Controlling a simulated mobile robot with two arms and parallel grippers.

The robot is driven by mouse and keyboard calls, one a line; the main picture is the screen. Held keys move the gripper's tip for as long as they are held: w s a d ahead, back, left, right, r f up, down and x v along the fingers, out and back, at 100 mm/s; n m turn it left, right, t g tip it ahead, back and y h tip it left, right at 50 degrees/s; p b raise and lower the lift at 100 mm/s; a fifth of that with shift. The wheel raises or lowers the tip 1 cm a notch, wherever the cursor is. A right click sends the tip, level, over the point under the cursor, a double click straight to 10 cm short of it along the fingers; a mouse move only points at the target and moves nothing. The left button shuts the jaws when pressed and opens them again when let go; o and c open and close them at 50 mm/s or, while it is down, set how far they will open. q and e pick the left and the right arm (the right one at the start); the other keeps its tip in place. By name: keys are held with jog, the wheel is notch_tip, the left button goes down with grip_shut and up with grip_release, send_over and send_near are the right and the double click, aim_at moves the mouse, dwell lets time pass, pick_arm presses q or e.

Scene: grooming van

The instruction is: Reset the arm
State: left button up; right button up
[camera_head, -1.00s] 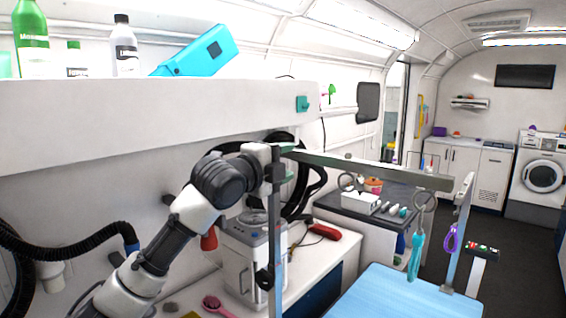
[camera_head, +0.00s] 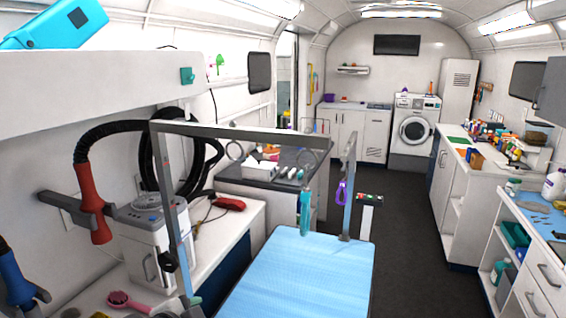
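Neither of my arms nor grippers shows in the head view now. The grooming table (camera_head: 300,275) with a blue top stands at the bottom centre, under a grey metal frame (camera_head: 240,132). A red dryer nozzle (camera_head: 93,205) on a black hose sits in a grey wall holder at the left. A blue nozzle (camera_head: 18,278) shows in part at the left edge.
A white machine (camera_head: 150,250) and a pink brush (camera_head: 128,301) are on the left counter. A teal loop (camera_head: 304,212) and a purple one (camera_head: 342,193) hang at the table frame. The dark floor (camera_head: 398,250) between table and right cabinets is clear.

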pick_arm(q)
jog(key=s+a+f+n+g+y, duration=0.2)
jog(key=s+f+n+g, duration=0.35)
jog(key=s, duration=0.85)
jog(key=s+a+f+n+g+y, duration=0.1)
jog(key=s+a+f+n+g, duration=0.1)
jog(key=s+f+n, duration=0.8)
jog(key=s+f+m+b, duration=0.1)
jog(key=s+f+m, duration=0.1)
jog(key=f, duration=1.1)
jog(key=s+f+m+b, duration=0.1)
jog(key=s+f+m, duration=0.15)
jog(key=f, duration=1.05)
jog(key=s+a+f+g+b, duration=0.1)
jog(key=s+a+f+g, duration=0.1)
jog(key=s+f, duration=1.4)
jog(key=shift+a+f+y, duration=0.3)
jog(key=shift+a+f, duration=0.05)
jog(key=shift+f, duration=0.5)
